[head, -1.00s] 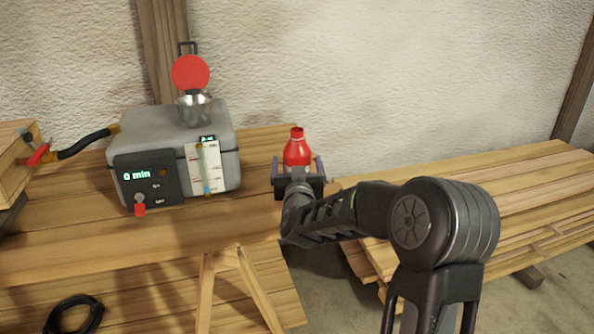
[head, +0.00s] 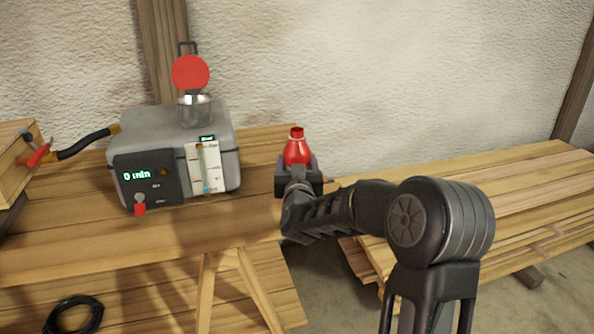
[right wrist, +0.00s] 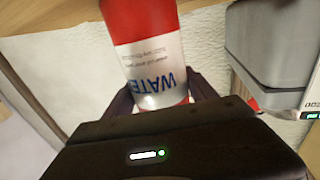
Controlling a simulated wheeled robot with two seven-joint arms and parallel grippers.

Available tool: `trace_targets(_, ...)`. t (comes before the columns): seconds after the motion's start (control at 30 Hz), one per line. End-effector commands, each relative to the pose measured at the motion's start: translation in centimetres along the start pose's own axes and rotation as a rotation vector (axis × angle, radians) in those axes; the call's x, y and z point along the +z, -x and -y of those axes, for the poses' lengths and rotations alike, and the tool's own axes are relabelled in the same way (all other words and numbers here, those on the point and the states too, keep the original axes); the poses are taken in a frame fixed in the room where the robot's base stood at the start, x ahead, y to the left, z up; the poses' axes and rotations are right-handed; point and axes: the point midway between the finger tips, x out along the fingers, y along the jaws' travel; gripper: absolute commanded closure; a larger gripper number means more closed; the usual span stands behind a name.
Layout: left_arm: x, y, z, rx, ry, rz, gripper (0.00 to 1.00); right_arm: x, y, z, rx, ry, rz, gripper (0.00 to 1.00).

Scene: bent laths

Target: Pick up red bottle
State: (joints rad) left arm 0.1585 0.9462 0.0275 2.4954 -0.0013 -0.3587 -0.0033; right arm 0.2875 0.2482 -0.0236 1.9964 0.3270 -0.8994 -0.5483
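The red bottle (head: 297,150) stands upright near the right end of the wooden workbench, its lower part hidden behind my right gripper (head: 298,168). In the right wrist view the bottle (right wrist: 153,60) is red with a white label reading "WATE", upside down in the picture. The fingers of my right gripper (right wrist: 163,98) lie against both sides of the bottle, closed on it. I cannot tell whether the bottle's base rests on the bench. My left gripper is not in view.
A grey machine (head: 175,145) with a "0 min" display, a red disc on top and a hose stands left of the bottle. The wooden workbench (head: 110,240) is clear in front. Stacked boards (head: 500,205) lie at the right. A rough wall is behind.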

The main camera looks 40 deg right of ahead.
Motion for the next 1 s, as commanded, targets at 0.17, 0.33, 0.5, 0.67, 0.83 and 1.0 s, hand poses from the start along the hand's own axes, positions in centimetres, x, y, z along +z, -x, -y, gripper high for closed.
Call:
trace_targets(0.17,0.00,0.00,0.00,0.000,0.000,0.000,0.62,0.00,0.00,0.00,0.000,0.000,0.000,0.50)
trace_targets(0.33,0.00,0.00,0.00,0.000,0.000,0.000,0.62,0.00,0.00,0.00,0.000,0.000,0.000,0.64)
trace_targets(0.5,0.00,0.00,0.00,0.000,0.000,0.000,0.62,-0.01,0.00,0.00,0.000,0.000,0.000,0.78)
trace_targets(0.67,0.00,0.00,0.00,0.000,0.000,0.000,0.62,-0.07,-0.01,0.00,0.000,0.000,-0.001,0.83)
trace_targets(0.83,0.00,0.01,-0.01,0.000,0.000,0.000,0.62,-0.09,-0.01,0.00,0.000,0.000,-0.001,0.83)
trace_targets(1.0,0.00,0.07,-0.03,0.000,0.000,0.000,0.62,-0.37,-0.01,0.00,0.000,-0.001,-0.002,0.83)
